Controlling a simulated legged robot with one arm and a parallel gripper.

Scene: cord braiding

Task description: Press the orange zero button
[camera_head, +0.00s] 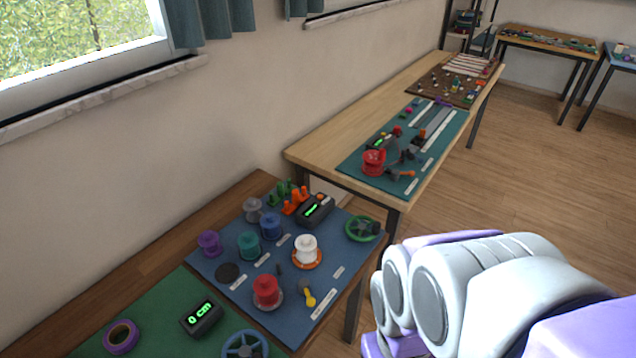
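A black box with a green lit display (314,210) sits at the back of the blue mat. A small orange spot (321,197) shows at its far edge; it is too small to tell whether it is a button. A second black box (202,317) on the green mat has a green display that seems to read "0 cm"; I see no orange button on it. A third dark box with a green display (376,143) lies on the teal mat. My white and purple arm fills the lower right, and my gripper is not in view.
The blue mat (232,295) holds red, white, blue, teal, purple and grey spools, an orange rack (296,202), and a green wheel (362,229). A purple ring (121,337) lies on the green mat. Wooden floor (540,180) is open at right.

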